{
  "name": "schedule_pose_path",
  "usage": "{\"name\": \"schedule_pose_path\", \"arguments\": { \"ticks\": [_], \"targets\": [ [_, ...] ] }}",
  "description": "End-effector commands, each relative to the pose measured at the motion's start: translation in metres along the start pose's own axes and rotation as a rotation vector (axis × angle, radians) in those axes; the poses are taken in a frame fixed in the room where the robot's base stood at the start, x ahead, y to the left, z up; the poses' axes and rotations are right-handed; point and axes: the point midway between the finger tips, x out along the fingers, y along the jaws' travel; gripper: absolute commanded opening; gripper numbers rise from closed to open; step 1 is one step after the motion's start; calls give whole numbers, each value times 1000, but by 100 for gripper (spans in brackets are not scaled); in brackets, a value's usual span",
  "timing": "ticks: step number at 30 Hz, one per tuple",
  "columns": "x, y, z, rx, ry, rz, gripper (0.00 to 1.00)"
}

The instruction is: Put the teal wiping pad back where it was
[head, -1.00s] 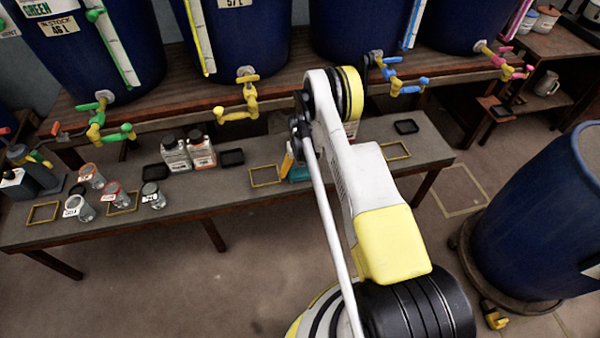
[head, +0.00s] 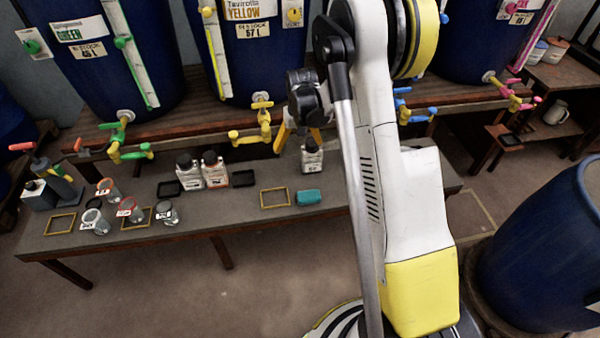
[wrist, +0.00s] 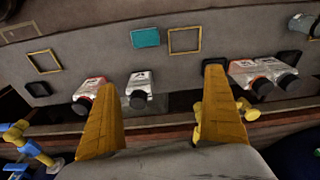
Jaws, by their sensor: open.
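The teal wiping pad (head: 309,197) lies flat on the grey bench (head: 240,211), just right of an empty yellow outline frame (head: 262,199) in the head view. In the wrist view the pad (wrist: 145,38) is left of that frame (wrist: 171,41), with a narrow gap between them. My gripper (head: 298,141) is behind and above the bench, clear of the pad. In the wrist view its yellow fingers (wrist: 161,78) are spread wide with nothing between them gripped.
A white bottle (head: 311,159) stands behind the pad, close to my gripper. Two more bottles (head: 188,172) and dark trays (head: 242,178) are to the left, with several glass jars (head: 128,208) beyond. Vat taps (head: 262,118) overhang behind. My arm hides the bench's right part.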

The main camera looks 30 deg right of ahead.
Motion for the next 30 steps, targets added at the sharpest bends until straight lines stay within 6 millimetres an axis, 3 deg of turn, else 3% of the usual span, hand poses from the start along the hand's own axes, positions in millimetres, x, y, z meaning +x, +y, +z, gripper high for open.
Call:
{"name": "schedule_pose_path", "arguments": {
  "ticks": [1,6,12,15,19,24,30],
  "targets": [
    [-32,-9,6,-13,25,-2,100],
    [-125,-33,36,-54,116,-11,100],
    [-207,-55,96,-100,223,-26,100],
    [-236,-62,132,-122,277,-36,100],
    [-259,-70,181,-151,345,-51,100],
    [-267,-74,233,-181,421,-70,100],
    [-265,-76,261,-197,466,-82,100]
  ]
}}
